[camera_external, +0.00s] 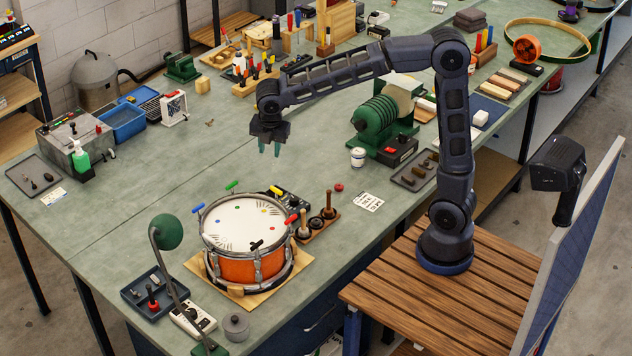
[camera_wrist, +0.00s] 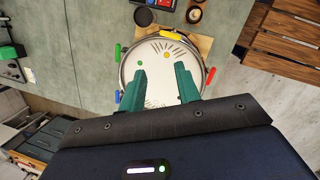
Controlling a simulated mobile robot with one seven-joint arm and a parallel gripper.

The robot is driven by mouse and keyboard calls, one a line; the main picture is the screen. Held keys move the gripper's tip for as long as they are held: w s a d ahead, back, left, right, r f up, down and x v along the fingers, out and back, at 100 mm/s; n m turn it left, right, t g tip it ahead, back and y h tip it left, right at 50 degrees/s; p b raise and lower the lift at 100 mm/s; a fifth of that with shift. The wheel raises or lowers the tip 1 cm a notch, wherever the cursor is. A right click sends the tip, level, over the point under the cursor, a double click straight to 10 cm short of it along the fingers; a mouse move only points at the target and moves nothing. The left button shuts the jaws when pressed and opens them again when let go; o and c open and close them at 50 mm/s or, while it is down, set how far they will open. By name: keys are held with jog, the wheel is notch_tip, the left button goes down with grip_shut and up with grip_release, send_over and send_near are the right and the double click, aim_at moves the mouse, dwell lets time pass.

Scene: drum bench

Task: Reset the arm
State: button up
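My gripper (camera_external: 270,149) hangs from the raised arm above the bench (camera_external: 150,190), behind the drum in the external view. Its green fingers point down and are apart, with nothing between them. In the wrist view my gripper (camera_wrist: 160,86) also shows open and empty, with the drum (camera_wrist: 160,55) below and beyond the fingertips. The drum (camera_external: 250,268) is orange with a white head and stands on a wooden board. Coloured keys sit around its rim: blue, green, yellow, red and black. My gripper touches nothing.
A green desk lamp (camera_external: 168,232) stands left of the drum. The bench left of the gripper is mostly clear.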

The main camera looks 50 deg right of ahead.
jog(key=s+d+r+m+t, duration=0.1)
jog(key=s+d+m, duration=0.45)
jog(key=d, duration=0.55)
jog(key=s+d+r+m, duration=0.1)
jog(key=s+d+m, duration=0.5)
jog(key=d, duration=0.5)
jog(key=s+d+f+m+t+y, duration=0.1)
jog(key=s+d+f+m, duration=0.3)
jog(key=s+d+m, duration=0.7)
jog(key=shift+t, duration=0.3)
dwell(0.7)
